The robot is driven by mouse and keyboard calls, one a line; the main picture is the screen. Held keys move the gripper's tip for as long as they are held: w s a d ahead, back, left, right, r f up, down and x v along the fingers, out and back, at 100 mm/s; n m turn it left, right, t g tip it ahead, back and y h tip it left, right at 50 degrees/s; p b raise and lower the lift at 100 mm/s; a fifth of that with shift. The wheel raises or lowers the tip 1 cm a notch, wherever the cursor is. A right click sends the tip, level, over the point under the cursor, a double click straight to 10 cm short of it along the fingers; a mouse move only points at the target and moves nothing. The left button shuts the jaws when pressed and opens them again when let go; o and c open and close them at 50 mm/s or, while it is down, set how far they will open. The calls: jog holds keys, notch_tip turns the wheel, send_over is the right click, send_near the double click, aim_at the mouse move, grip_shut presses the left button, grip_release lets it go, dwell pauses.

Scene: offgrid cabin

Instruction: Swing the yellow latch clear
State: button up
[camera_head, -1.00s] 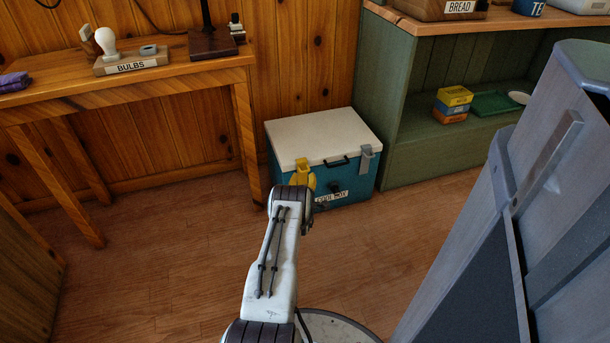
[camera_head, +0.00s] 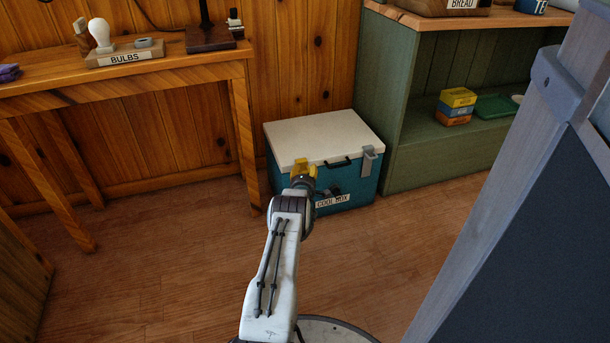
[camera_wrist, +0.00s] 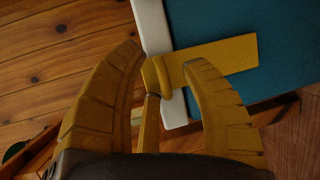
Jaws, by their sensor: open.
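The cool box (camera_head: 350,188) is teal with a white lid (camera_head: 322,137) and stands shut on the floor. Its yellow latch (camera_head: 300,166) is on the front left of the lid edge, partly hidden by my arm. In the wrist view the yellow latch (camera_wrist: 218,59) lies across the white lid edge and the teal wall. My gripper (camera_wrist: 166,58) is open, with its yellow fingers on either side of the latch's near end. I cannot tell whether a finger touches it. In the head view my gripper is mostly hidden behind my wrist.
A grey latch (camera_head: 368,160) is on the box's right front. A wooden table (camera_head: 180,77) with a bulb holder stands left, a green shelf (camera_head: 440,160) right. A large grey panelled thing (camera_head: 530,220) fills the right foreground. The floor before the box is clear.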

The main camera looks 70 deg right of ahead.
jog(key=shift+o, duration=0.2)
jog(key=shift+d, duration=0.1)
grip_shut()
dwell(0.4)
